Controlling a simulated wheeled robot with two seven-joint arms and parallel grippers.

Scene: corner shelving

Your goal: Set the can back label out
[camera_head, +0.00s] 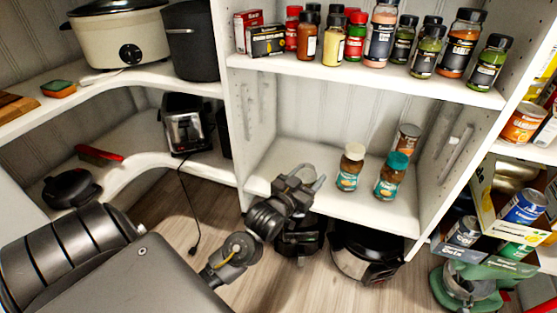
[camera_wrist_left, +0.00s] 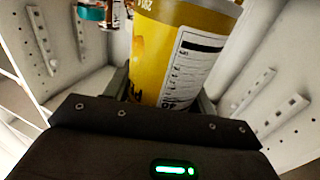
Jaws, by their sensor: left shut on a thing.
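My left gripper (camera_head: 312,184) reaches in front of the middle shelf (camera_head: 285,163). In the left wrist view it is shut on a yellow can (camera_wrist_left: 150,55), held between the fingers. A white panel of printed small text and a table shows on the can's right part, turned partly to the wrist camera. I cannot make out the held can in the head view. Another can (camera_head: 408,138), brownish with a pale rim, stands upright at the back right of the middle shelf. My right gripper is not in view.
Two jars, one cream-lidded (camera_head: 350,168) and one teal-lidded (camera_head: 390,176), stand on the middle shelf. The shelf's left part looks clear. Several spice jars (camera_head: 383,35) fill the shelf above. A black cooker (camera_head: 367,250) stands below. A box of cans (camera_head: 485,205) is at the right.

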